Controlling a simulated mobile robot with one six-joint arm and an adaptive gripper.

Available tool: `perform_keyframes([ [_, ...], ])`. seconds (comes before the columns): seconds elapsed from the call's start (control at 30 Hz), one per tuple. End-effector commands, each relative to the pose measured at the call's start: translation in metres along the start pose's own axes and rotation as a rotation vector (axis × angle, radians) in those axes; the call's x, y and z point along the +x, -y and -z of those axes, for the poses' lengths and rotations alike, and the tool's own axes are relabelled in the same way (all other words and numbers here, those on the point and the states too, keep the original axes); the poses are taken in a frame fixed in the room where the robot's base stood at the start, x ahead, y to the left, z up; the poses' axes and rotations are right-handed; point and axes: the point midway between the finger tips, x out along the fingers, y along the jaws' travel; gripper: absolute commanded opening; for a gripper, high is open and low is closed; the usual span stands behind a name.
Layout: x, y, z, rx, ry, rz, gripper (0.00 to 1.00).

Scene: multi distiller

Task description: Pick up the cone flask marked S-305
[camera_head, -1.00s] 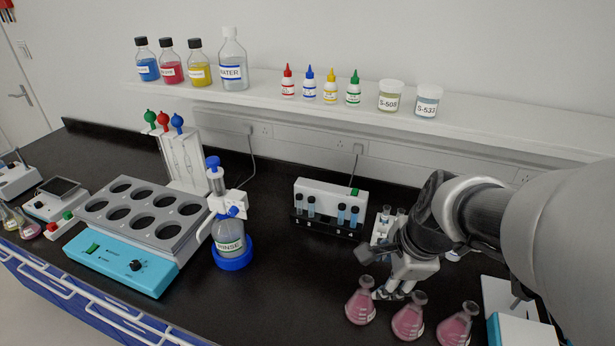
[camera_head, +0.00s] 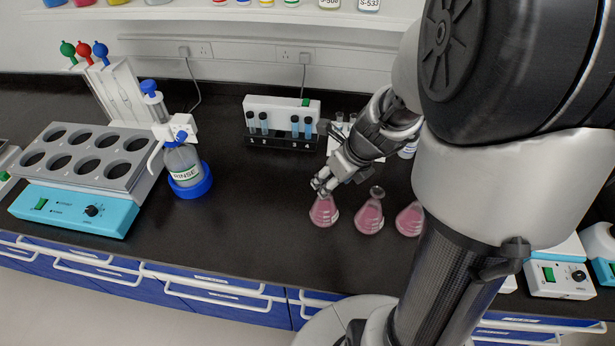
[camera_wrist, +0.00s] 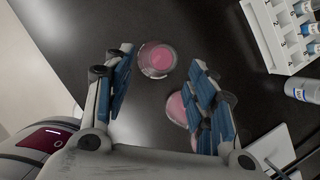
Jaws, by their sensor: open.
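Three cone flasks with pink liquid stand in a row on the black bench: a left flask (camera_head: 323,211), a middle flask (camera_head: 369,213) and a right flask (camera_head: 410,219). Their labels are too small to read, so I cannot tell which is S-305. My gripper (camera_head: 322,184) is at the top of the left flask in the head view. In the wrist view my gripper (camera_wrist: 155,95) is open, and one flask (camera_wrist: 157,59) shows from above just beyond and between the fingertips. Another flask (camera_wrist: 178,108) is partly hidden behind the right finger.
A tube rack (camera_head: 282,125) stands behind the flasks, and a white rack (camera_wrist: 285,30) shows in the wrist view. The RINSE bottle (camera_head: 183,165) in its blue holder and the heating block (camera_head: 75,185) stand at left. The bench between the bottle and flasks is clear.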

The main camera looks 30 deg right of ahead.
Motion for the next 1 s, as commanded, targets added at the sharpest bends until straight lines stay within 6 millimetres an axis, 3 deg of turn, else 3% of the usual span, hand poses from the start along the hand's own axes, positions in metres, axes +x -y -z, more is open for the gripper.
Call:
perform_keyframes([
  [0.33, 0.024, 0.002, 0.0, -0.001, 0.001, 0.001, 0.51],
  [0.6, 0.064, 0.003, 0.001, -0.001, -0.001, 0.001, 0.51],
  [0.87, 0.065, 0.004, -0.001, -0.001, 0.0, 0.003, 0.51],
  [1.0, 0.064, 0.004, -0.001, -0.001, 0.0, 0.002, 0.43],
])
